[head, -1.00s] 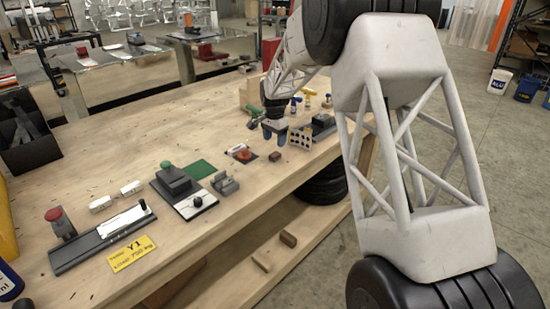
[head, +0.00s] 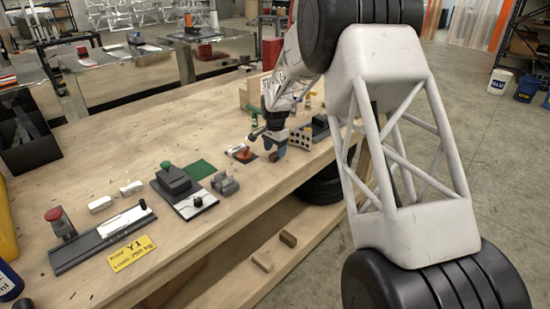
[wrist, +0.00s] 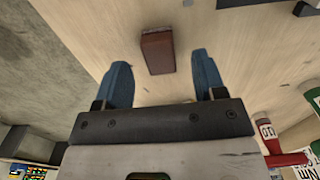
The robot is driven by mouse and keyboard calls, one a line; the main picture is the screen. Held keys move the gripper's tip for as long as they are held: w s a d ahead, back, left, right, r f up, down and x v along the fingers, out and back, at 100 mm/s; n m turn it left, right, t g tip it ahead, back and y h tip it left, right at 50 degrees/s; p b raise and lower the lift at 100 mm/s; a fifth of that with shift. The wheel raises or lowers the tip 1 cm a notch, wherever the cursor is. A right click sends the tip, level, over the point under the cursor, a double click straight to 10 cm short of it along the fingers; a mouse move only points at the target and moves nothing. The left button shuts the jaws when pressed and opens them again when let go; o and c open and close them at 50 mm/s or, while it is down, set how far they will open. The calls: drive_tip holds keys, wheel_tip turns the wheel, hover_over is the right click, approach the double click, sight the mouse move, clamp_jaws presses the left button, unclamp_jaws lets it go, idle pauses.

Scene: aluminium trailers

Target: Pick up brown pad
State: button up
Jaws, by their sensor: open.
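The brown pad (head: 274,156) is a small brown block lying on the wooden workbench, near its right edge. In the head view my gripper (head: 267,139) is just above and behind it, with the fingers partly covering the view around it. In the wrist view the brown pad (wrist: 158,53) lies on the bench between and slightly beyond the tips of my two blue fingers. My gripper (wrist: 160,66) is open and empty, with a gap on both sides of the pad. I cannot tell the exact height of the fingers over the bench.
A red-buttoned item (head: 241,153) sits left of the pad, and a grey block (head: 225,184) lies nearer. A light block with holes (head: 301,138) stands close to my gripper's right.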

drive_tip(key=shift+f, duration=1.2)
drive_tip(key=c, duration=1)
drive_tip(key=shift+r, duration=0.2)
drive_tip(key=shift+r, duration=0.55)
wheel_tip(320, 180, up, 2)
drive_tip(key=shift+r, duration=0.1)
drive_tip(key=s+d+r, duration=0.1)
drive_tip(key=s+d, duration=0.1)
drive_tip(key=s, duration=1.3)
drive_tip(key=shift+s+d, duration=0.35)
drive_tip(key=shift+r, duration=0.1)
